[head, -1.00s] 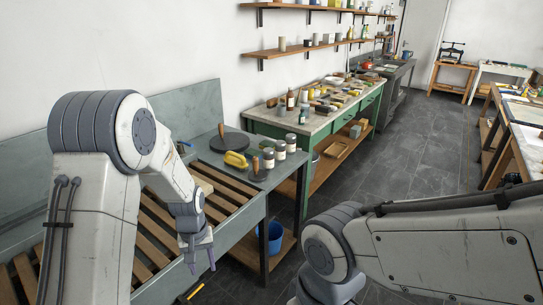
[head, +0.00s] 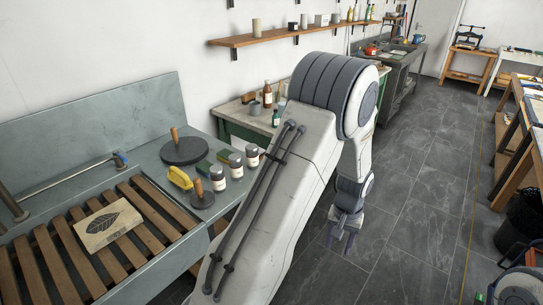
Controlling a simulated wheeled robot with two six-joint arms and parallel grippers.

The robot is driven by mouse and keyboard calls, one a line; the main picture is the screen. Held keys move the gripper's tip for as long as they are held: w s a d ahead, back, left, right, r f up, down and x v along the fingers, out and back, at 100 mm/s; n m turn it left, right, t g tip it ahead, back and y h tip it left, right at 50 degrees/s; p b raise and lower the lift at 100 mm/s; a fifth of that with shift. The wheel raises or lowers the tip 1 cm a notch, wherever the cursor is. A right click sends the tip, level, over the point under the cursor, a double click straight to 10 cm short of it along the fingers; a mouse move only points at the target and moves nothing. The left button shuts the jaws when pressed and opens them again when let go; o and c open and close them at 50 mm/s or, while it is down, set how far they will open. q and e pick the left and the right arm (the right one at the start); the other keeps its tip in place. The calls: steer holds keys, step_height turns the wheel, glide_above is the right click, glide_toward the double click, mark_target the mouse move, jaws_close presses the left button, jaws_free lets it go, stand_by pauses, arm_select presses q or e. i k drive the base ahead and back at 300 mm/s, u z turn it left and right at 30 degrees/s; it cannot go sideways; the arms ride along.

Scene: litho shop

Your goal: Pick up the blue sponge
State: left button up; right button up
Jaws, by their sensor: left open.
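I cannot make out a blue sponge in the head view. Two small dark green blocks, perhaps sponges, lie on the grey sink ledge: one green block (head: 203,166) beside a yellow object (head: 180,178), the other green block (head: 224,155) behind the jars. My left gripper (head: 341,241) is open and empty, pointing down above the dark tiled floor, right of the sink unit and well away from these blocks. My left arm hides part of the green table and the space beneath it.
Several lidded jars (head: 220,179) and two dark discs with wooden handles, one large (head: 184,151) and one small (head: 202,199), stand on the ledge. A leaf-printed block (head: 107,223) lies on the wooden slats. The floor (head: 415,200) down the aisle is clear.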

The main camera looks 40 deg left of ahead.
mark_target(202, 168)
steer(key=z, duration=0.1)
steer(key=i, duration=1.45)
steer(key=u, duration=0.7)
steer(key=i, duration=0.8)
steer(key=u, duration=1.45)
steer(key=i, duration=0.55)
steer(key=u, duration=0.45)
